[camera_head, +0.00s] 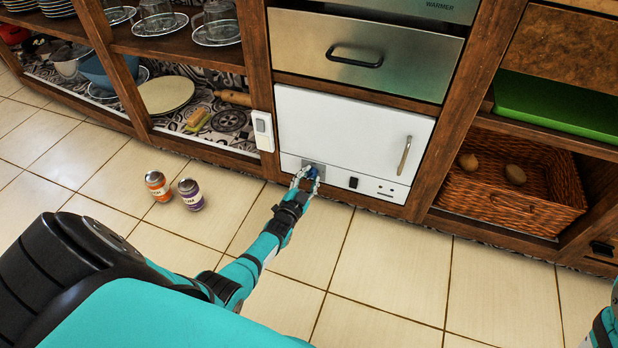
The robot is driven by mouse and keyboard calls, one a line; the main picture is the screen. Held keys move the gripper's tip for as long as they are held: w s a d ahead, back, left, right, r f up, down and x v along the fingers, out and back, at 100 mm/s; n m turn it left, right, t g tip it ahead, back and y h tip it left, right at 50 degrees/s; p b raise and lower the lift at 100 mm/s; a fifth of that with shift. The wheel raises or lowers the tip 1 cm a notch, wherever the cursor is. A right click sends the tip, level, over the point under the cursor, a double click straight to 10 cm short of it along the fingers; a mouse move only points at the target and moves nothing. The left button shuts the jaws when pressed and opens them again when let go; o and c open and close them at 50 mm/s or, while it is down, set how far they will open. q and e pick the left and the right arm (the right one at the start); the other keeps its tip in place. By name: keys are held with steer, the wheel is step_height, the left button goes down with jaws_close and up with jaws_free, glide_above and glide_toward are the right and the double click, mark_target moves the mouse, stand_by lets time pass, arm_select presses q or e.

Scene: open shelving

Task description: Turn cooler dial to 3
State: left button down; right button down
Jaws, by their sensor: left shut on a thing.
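The cooler (345,135) is a white front with a vertical handle (404,155), set low in the wooden shelving under a metal drawer. My right gripper is outside the view; only a bit of that arm shows at the lower right edge.
A black switch (353,182) is right of the dial. A white box (262,131) hangs on the post left of the cooler. Two jars, orange (158,186) and purple (191,194), stand on the floor. A wicker basket (508,204) sits at right.

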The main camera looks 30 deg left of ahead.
arm_select(q)
steer(key=shift+m, duration=1.4)
steer(key=c, duration=1)
jaws_free()
steer(key=s+d, duration=0.1)
steer(key=s, duration=0.6)
steer(key=shift+s+d+r, duration=0.2)
steer(key=shift+d, duration=0.05)
steer(key=shift+r, duration=0.1)
